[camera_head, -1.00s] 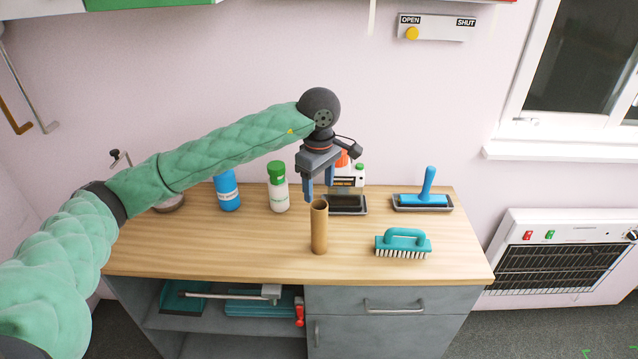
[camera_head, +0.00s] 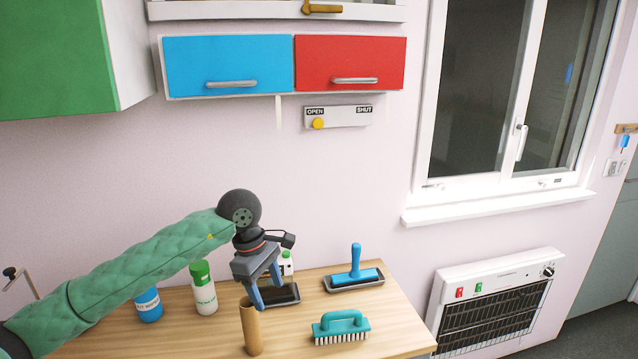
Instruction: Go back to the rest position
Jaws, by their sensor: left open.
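My left gripper (camera_head: 266,290) hangs from the green padded arm that comes in from the left. Its two blue-grey fingers point down and are apart, with nothing seen between them. It is above the wooden counter, just behind and above an upright brown cardboard tube (camera_head: 251,328). I cannot tell whether the fingers touch the tube. My right gripper is not in view.
On the counter (camera_head: 392,330) stand a blue bottle (camera_head: 148,305), a green-capped white bottle (camera_head: 204,291), a teal brush (camera_head: 340,329) and a blue-handled tool in a tray (camera_head: 355,270). A heater (camera_head: 490,310) is right. Blue (camera_head: 228,66) and red (camera_head: 350,64) cupboards hang above.

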